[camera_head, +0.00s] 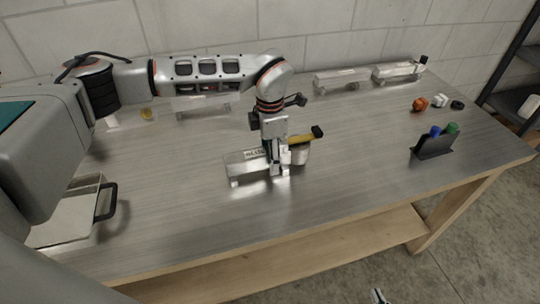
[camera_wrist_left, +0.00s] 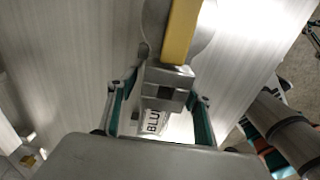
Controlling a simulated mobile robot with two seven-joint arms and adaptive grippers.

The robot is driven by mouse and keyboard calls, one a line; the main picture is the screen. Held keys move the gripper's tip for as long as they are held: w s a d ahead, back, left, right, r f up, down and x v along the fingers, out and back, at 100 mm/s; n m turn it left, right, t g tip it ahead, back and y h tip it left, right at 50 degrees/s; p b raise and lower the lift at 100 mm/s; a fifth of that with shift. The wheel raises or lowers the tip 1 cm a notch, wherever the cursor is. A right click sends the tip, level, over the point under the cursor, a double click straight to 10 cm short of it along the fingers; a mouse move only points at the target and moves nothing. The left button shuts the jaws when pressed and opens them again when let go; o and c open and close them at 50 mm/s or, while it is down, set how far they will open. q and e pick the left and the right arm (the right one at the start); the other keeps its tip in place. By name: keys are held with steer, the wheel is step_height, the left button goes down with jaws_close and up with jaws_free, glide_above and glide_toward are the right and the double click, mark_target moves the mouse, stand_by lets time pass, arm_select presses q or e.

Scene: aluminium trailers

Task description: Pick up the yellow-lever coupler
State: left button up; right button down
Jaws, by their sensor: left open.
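The yellow-lever coupler lies on the metal workbench near its middle. It is a silver piece with a yellow lever (camera_head: 302,139) and a black knob at the lever's end. My left gripper (camera_head: 279,170) points down over it and hides part of its middle. In the left wrist view the silver coupler body (camera_wrist_left: 167,82) and yellow lever (camera_wrist_left: 181,32) show, with a label partly reading "BLU" below. The open fingers of my left gripper (camera_wrist_left: 160,118) stand on either side of the body, with gaps visible. What seems to be my right gripper's tip (camera_head: 378,296) just shows at the bottom edge.
Silver pieces (camera_head: 341,80) and (camera_head: 398,71) stand along the back wall. A black holder (camera_head: 433,149) with blue and green items is at right, near small orange, white and black pieces. A tray with a black handle (camera_head: 107,202) is at front left. The bench's front middle is clear.

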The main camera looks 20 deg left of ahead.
arm_select(q)
jaws_close()
steer(key=shift+w+r, duration=0.1)
